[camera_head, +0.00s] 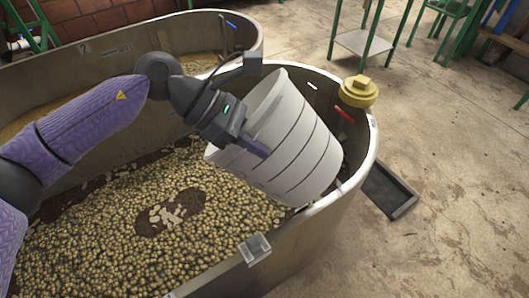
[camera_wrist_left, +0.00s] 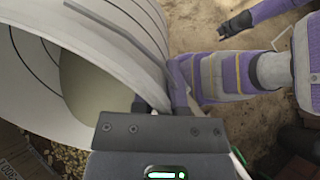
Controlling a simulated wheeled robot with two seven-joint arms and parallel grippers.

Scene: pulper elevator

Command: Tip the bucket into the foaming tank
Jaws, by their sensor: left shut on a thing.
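The white bucket (camera_head: 295,140) with dark rings is tilted over the right part of the near tank, its mouth turned toward the left. My left gripper (camera_head: 258,148) is shut on the bucket's wall near the rim. In the left wrist view the bucket (camera_wrist_left: 120,30) shows a smooth pale inside; I cannot tell whether anything is in it. The near oval tank (camera_head: 345,205), seemingly the foaming tank, holds a layer of yellowish beans (camera_head: 90,235) with a dark patch. What looks like my right gripper (camera_wrist_left: 237,24) shows small in the left wrist view; its jaws are unclear.
A yellow fitting (camera_head: 358,91) stands by the tank's right rim, with a red handle (camera_head: 345,115) below it. A second tank (camera_head: 130,45) adjoins behind.

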